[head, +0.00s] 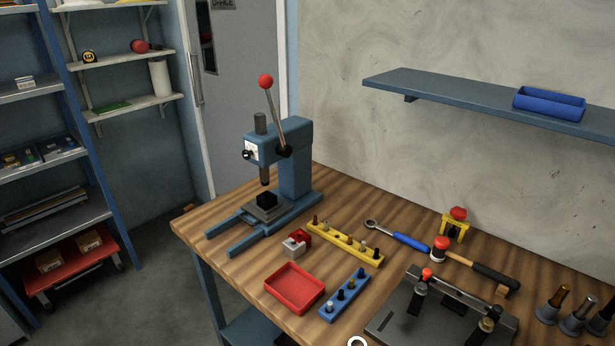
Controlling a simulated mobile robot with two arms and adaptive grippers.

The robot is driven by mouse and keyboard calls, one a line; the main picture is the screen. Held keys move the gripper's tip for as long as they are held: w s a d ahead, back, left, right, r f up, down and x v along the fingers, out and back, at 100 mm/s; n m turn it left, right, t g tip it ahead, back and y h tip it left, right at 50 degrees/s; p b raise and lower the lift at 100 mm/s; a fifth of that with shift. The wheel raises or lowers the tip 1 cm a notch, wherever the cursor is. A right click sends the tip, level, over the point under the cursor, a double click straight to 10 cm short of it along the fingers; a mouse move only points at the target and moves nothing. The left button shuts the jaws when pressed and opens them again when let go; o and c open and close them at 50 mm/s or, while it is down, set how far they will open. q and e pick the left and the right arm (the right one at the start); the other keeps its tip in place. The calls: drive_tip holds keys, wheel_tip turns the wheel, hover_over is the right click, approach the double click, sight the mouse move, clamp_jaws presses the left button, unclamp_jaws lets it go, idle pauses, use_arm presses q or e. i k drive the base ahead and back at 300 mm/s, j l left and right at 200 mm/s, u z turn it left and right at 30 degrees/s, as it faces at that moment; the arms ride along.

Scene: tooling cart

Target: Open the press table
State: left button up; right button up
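A blue arbor press (294,165) stands upright at the back left of the wooden workbench. Its lever (274,115) points up and ends in a red ball (265,81). A dark ram (265,175) hangs above a grey press table (268,210) that carries a black block (266,199). The ram's tip appears apart from the block. Two blue rails (249,243) run out from under the press toward the bench's front left; their outer stretch is bare. The grey table sits at the inner end, beneath the ram. Neither of my grippers is in view.
Near the press are a red-and-grey clamp-like part (296,242), a yellow pin rack (345,244), a red tray (294,288) and a blue pin rack (344,295). A wrench (398,236), mallet (475,268) and dark fixture plate (400,322) lie to the right.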

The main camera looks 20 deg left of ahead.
sight(267, 217)
drive_tip(key=k+j, duration=0.1)
drive_tip(key=j, duration=1.35)
